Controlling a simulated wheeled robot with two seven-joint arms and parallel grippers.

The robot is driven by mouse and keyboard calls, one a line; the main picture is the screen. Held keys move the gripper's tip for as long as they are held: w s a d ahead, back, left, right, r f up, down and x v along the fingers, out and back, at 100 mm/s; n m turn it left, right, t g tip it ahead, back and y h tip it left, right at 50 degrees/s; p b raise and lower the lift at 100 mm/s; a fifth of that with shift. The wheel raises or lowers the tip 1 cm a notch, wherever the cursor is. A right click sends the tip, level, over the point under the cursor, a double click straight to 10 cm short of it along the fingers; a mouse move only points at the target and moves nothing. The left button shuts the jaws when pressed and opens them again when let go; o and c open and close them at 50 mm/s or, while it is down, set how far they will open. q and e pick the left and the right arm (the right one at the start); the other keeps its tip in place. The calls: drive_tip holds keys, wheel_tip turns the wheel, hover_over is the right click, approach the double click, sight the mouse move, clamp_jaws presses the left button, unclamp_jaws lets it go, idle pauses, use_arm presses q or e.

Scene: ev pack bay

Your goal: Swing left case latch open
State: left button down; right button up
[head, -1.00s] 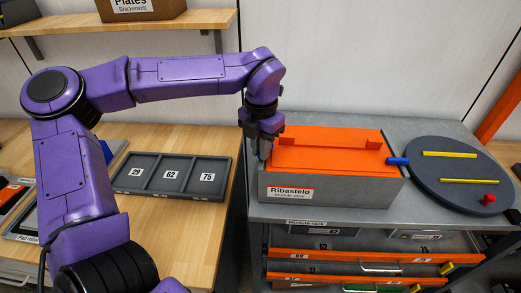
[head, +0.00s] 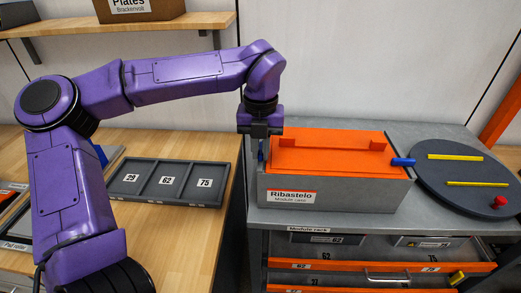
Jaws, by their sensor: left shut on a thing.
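The module case (head: 345,192) is a grey box with an orange lid (head: 325,157), labelled Ribastelo, on a grey bench at the right. The lid lies flat on it. A blue latch (head: 403,162) sticks out at its right end. My left gripper (head: 262,148) points down at the case's left end and is shut on the left case latch there. The gripper mostly hides that latch, with only a little blue beside the fingers, so its angle is unclear. My right gripper is out of view.
A dark round plate (head: 462,207) with yellow bars (head: 455,157) and a red knob (head: 500,202) sits right of the case. A numbered three-compartment tray (head: 168,183) lies on the wooden table at left. Drawers (head: 375,266) with orange fronts are below the bench.

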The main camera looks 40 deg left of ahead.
sight(261, 152)
use_arm(q)
drive_tip(key=shift+f, duration=0.15)
drive_tip(key=c, duration=1.1)
unclamp_jaws()
drive_tip(key=shift+c, duration=0.2)
wheel_tip(261, 152, up, 10)
drive_tip(key=shift+r, duration=0.25)
drive_tip(key=shift+w, duration=0.1)
